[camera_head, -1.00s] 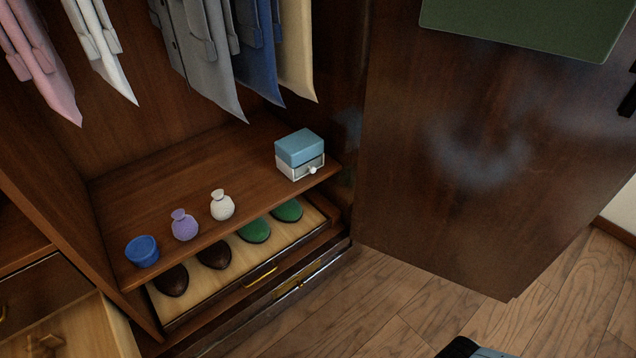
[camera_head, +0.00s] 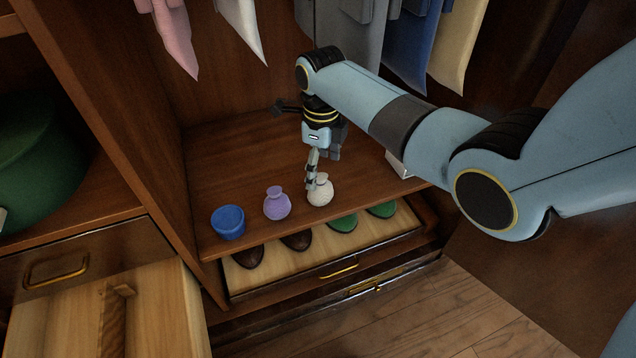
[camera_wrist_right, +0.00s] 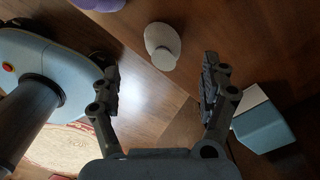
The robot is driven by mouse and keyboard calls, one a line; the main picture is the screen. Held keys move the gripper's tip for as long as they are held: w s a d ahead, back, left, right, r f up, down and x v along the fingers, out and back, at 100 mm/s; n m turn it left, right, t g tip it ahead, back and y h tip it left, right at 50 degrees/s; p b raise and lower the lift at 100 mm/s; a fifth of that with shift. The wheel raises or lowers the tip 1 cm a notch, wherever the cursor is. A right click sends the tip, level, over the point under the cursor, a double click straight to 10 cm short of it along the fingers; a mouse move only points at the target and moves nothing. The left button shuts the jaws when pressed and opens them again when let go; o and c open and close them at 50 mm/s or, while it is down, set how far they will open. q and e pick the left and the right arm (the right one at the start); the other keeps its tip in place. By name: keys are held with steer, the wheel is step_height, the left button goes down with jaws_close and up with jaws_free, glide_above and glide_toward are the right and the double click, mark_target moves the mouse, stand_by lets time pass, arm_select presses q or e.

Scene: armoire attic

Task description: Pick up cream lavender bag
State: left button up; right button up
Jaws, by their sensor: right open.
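The cream lavender bag (camera_head: 321,192) stands upright near the front edge of the wooden shelf (camera_head: 228,172), just right of the purple bag (camera_head: 277,204). My right gripper (camera_head: 313,180) reaches down from above and its fingers are at the cream bag, partly covering its neck. In the right wrist view the cream bag (camera_wrist_right: 160,38) lies at the far end of the gap between the two spread fingers of my right gripper (camera_wrist_right: 160,66). The fingers are open, with nothing held; contact with the bag cannot be told. My left gripper is not in view.
A blue bowl (camera_head: 228,222) stands left of the purple bag. A blue and white box (camera_wrist_right: 264,126) is on the right, mostly behind my arm in the head view. Clothes hang above. An open drawer with shoes (camera_head: 343,223) lies below the shelf.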

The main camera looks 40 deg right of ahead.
mark_target(321, 190)
step_height(321, 190, down, 8)
steer(key=b, duration=0.4)
steer(key=shift+w+d, duration=0.15)
steer(key=shift+f, duration=0.35)
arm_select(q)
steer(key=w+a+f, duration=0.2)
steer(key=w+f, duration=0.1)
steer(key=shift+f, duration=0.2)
arm_select(e)
steer(key=shift+r, duration=0.1)
steer(key=c, duration=1.1)
